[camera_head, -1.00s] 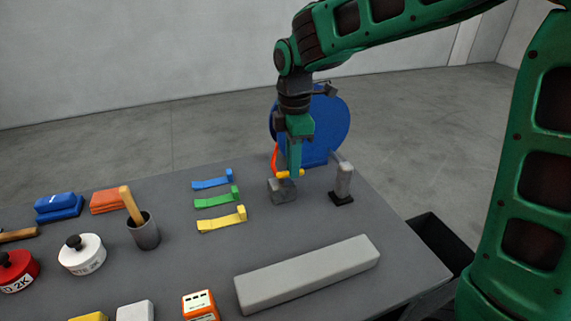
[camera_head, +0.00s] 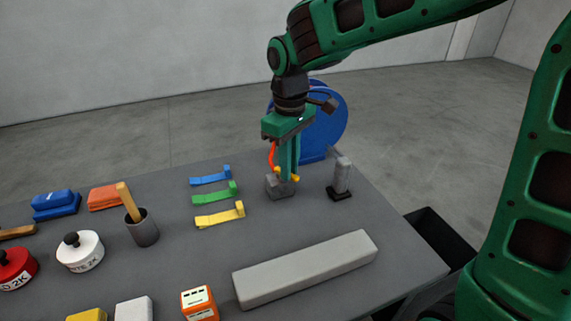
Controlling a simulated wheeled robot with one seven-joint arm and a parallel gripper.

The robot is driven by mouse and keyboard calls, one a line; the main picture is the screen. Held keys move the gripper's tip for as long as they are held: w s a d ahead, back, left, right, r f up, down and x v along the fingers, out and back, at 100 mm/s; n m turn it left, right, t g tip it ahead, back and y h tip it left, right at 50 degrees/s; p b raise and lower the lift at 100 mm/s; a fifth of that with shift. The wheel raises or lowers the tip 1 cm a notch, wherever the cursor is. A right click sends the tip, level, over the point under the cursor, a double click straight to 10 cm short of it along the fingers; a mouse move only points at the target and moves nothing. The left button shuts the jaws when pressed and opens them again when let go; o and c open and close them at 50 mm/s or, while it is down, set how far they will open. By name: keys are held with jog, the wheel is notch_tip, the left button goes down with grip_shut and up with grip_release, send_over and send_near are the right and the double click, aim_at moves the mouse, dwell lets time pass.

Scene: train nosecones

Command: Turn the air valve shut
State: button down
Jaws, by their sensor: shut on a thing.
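The air valve is a small grey block (camera_head: 275,189) on the table, with a yellow handle (camera_head: 295,178) on top. A red hose (camera_head: 272,155) rises behind it towards the blue round reel (camera_head: 327,122). My gripper (camera_head: 288,176) points straight down over the valve and is shut on the yellow handle. Its fingers cover the middle of the handle, so only the two yellow ends show. The exact angle of the handle is hard to tell.
A grey upright holder (camera_head: 342,176) stands close to the right of the valve. Blue, green and yellow strips (camera_head: 219,215) lie to the left. A long grey block (camera_head: 306,268) lies in front. A cup with a stick (camera_head: 143,230) and tins (camera_head: 79,251) stand further left.

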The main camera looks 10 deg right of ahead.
jog(key=m, duration=0.4)
jog(key=s+a+m, duration=0.1)
jog(key=m, duration=0.1)
jog(key=shift+a+f, duration=0.1)
dwell(0.5)
jog(key=c, duration=1.8)
grip_release()
jog(key=shift+o, duration=0.2)
jog(key=shift+a, duration=0.1)
notch_tip(320, 180, up, 11)
jog(key=shift+w, duration=0.15)
